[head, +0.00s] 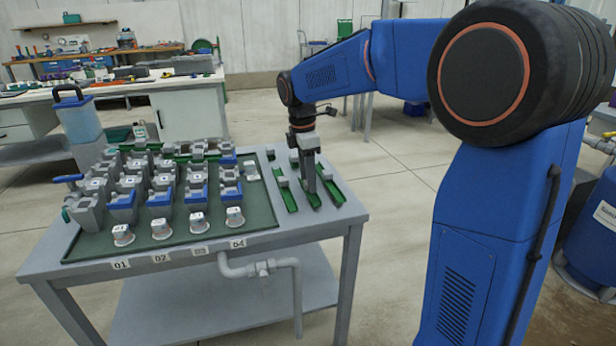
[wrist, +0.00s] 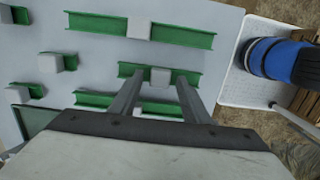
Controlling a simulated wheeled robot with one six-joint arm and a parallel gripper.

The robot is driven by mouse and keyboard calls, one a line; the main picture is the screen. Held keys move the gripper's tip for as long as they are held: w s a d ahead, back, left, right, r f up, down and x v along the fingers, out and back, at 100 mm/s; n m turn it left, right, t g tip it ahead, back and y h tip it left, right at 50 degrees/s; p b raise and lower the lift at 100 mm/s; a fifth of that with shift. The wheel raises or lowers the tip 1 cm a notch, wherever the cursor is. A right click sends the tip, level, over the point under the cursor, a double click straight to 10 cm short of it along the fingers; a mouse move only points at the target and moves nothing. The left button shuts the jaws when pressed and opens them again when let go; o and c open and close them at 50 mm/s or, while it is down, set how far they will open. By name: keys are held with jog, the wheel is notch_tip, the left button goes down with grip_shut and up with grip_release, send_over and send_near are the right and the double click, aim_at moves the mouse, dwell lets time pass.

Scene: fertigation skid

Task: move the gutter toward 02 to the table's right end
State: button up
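Several green gutters, each with a small pale block at its middle, lie on the table's right part beside the mat. In the head view one gutter (head: 288,199) lies at the left of this group and another (head: 333,189) at the right. My gripper (head: 311,203) points down among them. In the wrist view its fingers (wrist: 159,78) are apart on either side of the pale block of a gutter (wrist: 187,77), with gaps to the block. One more gutter (wrist: 182,31) lies above it, and another (wrist: 95,100) is partly hidden behind the fingers. I cannot tell which is toward 02.
The grey table (head: 356,211) carries a dark green mat (head: 262,215) with rows of grey and blue pots. Tags 01 (head: 120,264), 02 (head: 161,257) and 04 (head: 237,243) sit on the front edge. A grey pipe (head: 285,262) hangs below. The table's front right corner is bare.

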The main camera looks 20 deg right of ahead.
aim_at(305, 183)
jog(key=shift+r, duration=0.1)
notch_tip(305, 183, up, 12)
jog(key=a, duration=0.1)
dwell(0.5)
jog(key=s+d+f+m+t, duration=0.1)
jog(key=s+d+f+m, duration=0.15)
jog(key=s, duration=0.35)
jog(key=s+d+f+m+t, duration=0.1)
jog(key=s+m, duration=0.3)
jog(key=s, duration=0.3)
jog(key=s+d+f+m+t, duration=0.1)
jog(key=s+d+f+m, duration=0.15)
jog(key=s, duration=0.35)
jog(key=s+d+f+m+t+y, duration=0.1)
jog(key=s+d+f+m, duration=0.1)
jog(key=s+f+m, duration=0.7)
jog(key=s+f, duration=0.1)
jog(key=s, duration=0.4)
jog(key=shift+s+f+t, duration=0.2)
jog(key=shift+f+t, duration=0.15)
jog(key=shift+t, duration=0.05)
